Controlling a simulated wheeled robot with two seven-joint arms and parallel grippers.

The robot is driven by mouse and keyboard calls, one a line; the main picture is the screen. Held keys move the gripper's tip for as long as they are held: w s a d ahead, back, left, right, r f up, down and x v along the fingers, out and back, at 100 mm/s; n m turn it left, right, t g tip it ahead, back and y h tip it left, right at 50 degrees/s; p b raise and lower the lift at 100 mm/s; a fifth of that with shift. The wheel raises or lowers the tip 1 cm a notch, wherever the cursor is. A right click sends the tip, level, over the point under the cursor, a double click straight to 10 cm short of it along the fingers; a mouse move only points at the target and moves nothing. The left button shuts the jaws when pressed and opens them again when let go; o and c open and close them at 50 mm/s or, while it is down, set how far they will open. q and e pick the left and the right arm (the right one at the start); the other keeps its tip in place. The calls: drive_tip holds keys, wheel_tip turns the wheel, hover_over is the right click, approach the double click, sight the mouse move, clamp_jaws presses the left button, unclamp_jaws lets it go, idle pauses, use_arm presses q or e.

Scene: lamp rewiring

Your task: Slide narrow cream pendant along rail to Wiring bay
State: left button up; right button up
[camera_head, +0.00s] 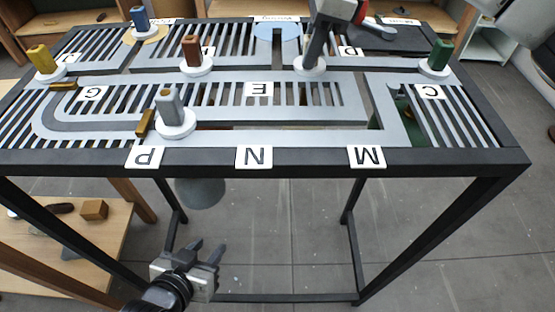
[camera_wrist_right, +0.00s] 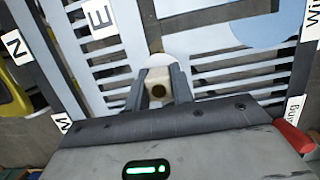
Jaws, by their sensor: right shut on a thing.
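A cream square-topped pendant peg (camera_wrist_right: 158,84) with a white disc (camera_head: 309,67) stands in a rail slot of the rack. My right gripper (camera_head: 314,52) is shut on it, with a finger on either side in the right wrist view (camera_wrist_right: 160,92). The gripper hides most of the peg in the head view. The blue round patch (camera_head: 277,30) lies behind and left of it, beside a label (camera_head: 275,18); a label starting "Wi" (camera_wrist_right: 312,16) is next to the patch in the wrist view. My left gripper (camera_head: 204,254) is open and empty, low in front of the rack.
Brown (camera_head: 191,50), grey (camera_head: 170,105), green (camera_head: 439,54), yellow (camera_head: 41,59) and blue (camera_head: 140,20) pegs stand on the rack (camera_head: 305,130). Gold blocks (camera_head: 146,123) lie by the left slots. A grey shade (camera_head: 201,191) hangs below. A red-handled tool (camera_head: 361,14) lies behind.

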use_arm(q)
drive_tip(key=shift+r+p, duration=0.35)
drive_tip(key=shift+p, duration=0.1)
use_arm(e)
drive_tip(key=a, duration=0.5)
drive_tip(key=shift+a+f, duration=0.25)
drive_tip(key=shift+a, duration=0.05)
use_arm(q)
drive_tip(key=shift+r, duration=0.1)
